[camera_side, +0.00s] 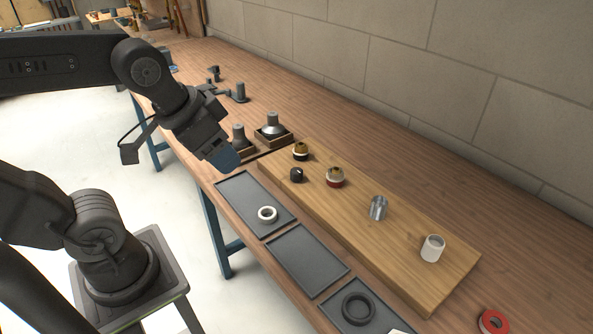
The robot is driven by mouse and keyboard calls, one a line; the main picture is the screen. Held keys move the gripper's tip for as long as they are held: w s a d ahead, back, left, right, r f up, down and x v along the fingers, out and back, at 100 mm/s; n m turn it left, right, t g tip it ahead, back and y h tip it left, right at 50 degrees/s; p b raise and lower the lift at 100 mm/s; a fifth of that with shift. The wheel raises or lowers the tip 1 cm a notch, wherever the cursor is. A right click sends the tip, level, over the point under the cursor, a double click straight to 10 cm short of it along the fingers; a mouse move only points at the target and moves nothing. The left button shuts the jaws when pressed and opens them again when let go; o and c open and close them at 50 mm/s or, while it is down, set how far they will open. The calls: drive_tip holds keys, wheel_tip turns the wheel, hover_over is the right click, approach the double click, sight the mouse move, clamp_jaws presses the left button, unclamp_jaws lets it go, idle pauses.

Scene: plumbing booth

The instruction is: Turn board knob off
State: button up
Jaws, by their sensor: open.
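The wooden board (400,255) lies on the bench along the wall side of the trays. A small black knob (296,175) with a light mark sits near the board's far end, at its tray-side edge; its exact setting is too small to read. My gripper (225,160) is open and empty, pointing down to the left of the knob and apart from it. It is above the bench near the far end of the nearest tray row. Its fingertips look blue-grey and are partly hidden by the gripper body.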

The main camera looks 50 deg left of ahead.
drive_tip(key=w+a+m+g, duration=0.2)
drive_tip(key=w+m, duration=0.3)
drive_tip(key=w, duration=0.3)
drive_tip(key=m+g, duration=0.3)
drive_tip(key=m, duration=0.7)
hover_over(296, 170)
wheel_tip(296, 170, down, 8)
wheel_tip(296, 170, down, 14)
drive_tip(key=shift+w+r, duration=0.1)
drive_tip(key=shift+r, duration=0.15)
drive_tip(key=c, duration=0.9)
